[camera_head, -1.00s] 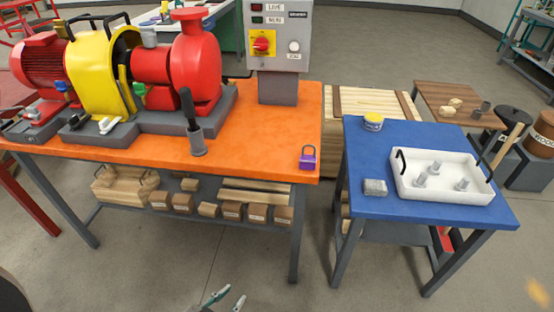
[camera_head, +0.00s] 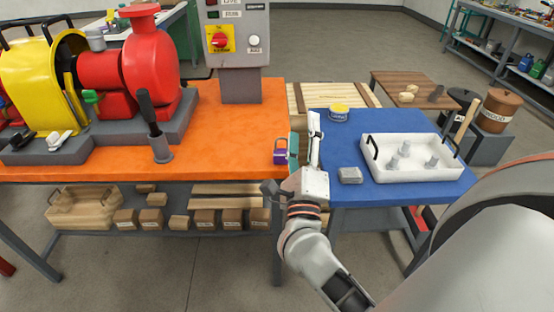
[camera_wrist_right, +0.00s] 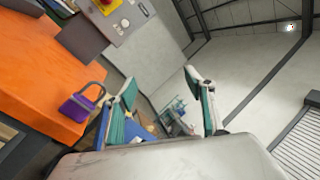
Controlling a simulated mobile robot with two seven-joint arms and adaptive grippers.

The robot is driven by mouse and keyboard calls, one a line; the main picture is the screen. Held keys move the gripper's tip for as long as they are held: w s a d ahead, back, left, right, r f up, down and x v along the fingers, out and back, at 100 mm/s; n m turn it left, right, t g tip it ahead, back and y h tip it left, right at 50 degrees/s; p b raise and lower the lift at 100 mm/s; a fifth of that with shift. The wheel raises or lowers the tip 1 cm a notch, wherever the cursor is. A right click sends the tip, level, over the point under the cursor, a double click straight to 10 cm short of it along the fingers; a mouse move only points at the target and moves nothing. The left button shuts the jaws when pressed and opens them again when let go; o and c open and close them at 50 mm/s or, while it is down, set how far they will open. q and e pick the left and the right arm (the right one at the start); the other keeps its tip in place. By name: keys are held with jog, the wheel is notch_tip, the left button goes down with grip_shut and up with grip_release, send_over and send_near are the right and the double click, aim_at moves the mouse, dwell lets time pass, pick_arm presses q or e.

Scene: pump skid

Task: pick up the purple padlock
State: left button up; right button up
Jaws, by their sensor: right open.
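The purple padlock (camera_head: 280,157) stands upright near the right front corner of the orange bench top (camera_head: 215,150), its dark grey shackle on top. It also shows in the right wrist view (camera_wrist_right: 81,106), left of the fingers. My right gripper (camera_head: 303,145) is beside the padlock on its right, at the bench's right edge. In the wrist view the two teal-padded fingers of the right gripper (camera_wrist_right: 165,98) are spread apart with nothing between them. In the head view a finger stands close to the padlock; I cannot tell whether it touches. My left gripper is not visible.
A grey control box (camera_head: 237,40) and a red pump (camera_head: 150,65) stand on the orange bench. A dark lever (camera_head: 154,130) rises near its front. The blue table (camera_head: 320,120) at right holds a white tray (camera_head: 372,165), a yellow-lidded tin (camera_head: 339,112) and a grey block (camera_head: 350,175).

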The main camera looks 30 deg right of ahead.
jog(key=w+d+f+m+g+b, duration=0.1)
jog(key=d+f+m+g, duration=0.35)
jog(key=m, duration=0.35)
jog(key=m+g+y+b, duration=0.1)
jog(key=m+g+y, duration=0.1)
jog(key=m+y, duration=0.3)
send_near(282, 155)
jog(key=w+d+n, duration=0.1)
jog(key=w+d, duration=0.1)
jog(key=d, duration=0.1)
jog(key=shift+w+f+y, duration=0.4)
jog(key=shift+f, duration=0.1)
jog(key=shift+x, duration=0.95)
jog(key=x, duration=0.1)
jog(key=b+x, duration=0.1)
jog(key=x, duration=0.3)
jog(key=shift+w+a, duration=0.15)
jog(key=shift+a, duration=0.15)
jog(key=shift+w+d+f, duration=0.1)
jog(key=shift+w+d, duration=0.05)
jog(key=shift+c, duration=1.2)
jog(key=c, duration=1.1)
jog(key=shift+o, duration=0.2)
